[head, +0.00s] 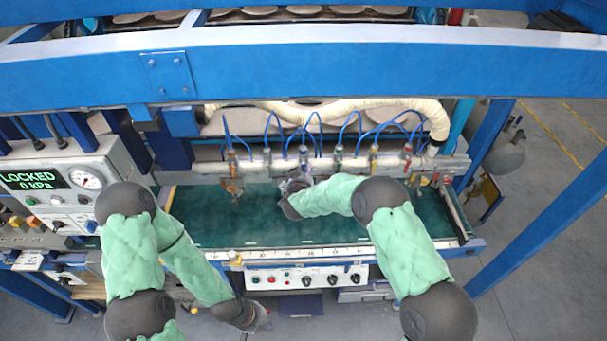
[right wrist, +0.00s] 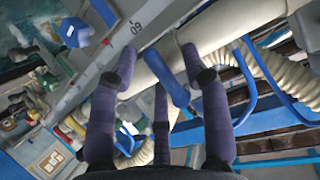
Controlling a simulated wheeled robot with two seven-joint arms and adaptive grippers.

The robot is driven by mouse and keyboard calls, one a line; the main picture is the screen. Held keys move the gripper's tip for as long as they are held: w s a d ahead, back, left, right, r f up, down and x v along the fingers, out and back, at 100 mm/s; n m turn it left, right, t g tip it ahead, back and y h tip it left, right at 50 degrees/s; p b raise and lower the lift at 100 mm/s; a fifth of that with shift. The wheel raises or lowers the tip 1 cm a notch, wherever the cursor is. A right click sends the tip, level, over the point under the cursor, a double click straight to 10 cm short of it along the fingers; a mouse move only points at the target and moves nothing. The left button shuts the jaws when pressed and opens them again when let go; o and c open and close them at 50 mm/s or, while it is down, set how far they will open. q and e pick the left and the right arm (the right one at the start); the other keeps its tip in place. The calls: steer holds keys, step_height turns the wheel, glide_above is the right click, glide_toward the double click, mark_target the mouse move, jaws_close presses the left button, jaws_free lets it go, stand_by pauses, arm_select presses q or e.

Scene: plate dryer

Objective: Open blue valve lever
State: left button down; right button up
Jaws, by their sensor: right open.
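A pale manifold pipe (head: 330,164) with several small valves and blue hoses runs across the back of the green bed (head: 220,219). My right gripper (head: 293,188) is at the front of this pipe, left of its middle, and hides part of it. In the right wrist view my right gripper (right wrist: 160,62) is open, with its purple fingers spread. A blue elongated piece (right wrist: 168,75), which looks like the blue valve lever, lies between the fingers, not gripped; contact cannot be told. My left gripper (head: 260,320) hangs low, in front of the machine, away from the valves; its jaws are unclear.
A control box (head: 60,190) at left has a display reading LOCKED, 0 kPa, and a gauge. A panel with knobs (head: 308,277) is on the front. A blue beam (head: 300,75) crosses above the pipe. A ribbed cream hose (right wrist: 275,62) and blue hoses are close to my right gripper.

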steer(key=v, duration=1.2)
steer(key=shift+f, duration=0.15)
steer(key=s+d+f+g+y+b, duration=0.15)
steer(key=s+f+b, duration=0.25)
steer(key=f, duration=0.6)
steer(key=s+d+f+n+g+b, duration=0.15)
steer(key=s+f+b, duration=0.3)
steer(key=f, duration=0.55)
steer(key=s+d+f+g+y+b, duration=0.1)
steer(key=s+d+f+g+b, duration=0.25)
steer(key=f, duration=0.65)
steer(key=s+d+f+g+y+b, duration=0.1)
steer(key=s+f+g+y+b, duration=0.2)
steer(key=s+f+g+b, duration=0.3)
steer(key=s+f+b, duration=0.5)
steer(key=s+f, duration=0.6)
steer(key=s, duration=0.4)
steer(key=shift+s+d+f+m+b, duration=0.2)
steer(key=shift+s+f+m+b, duration=0.05)
steer(key=shift+m+b, duration=0.1)
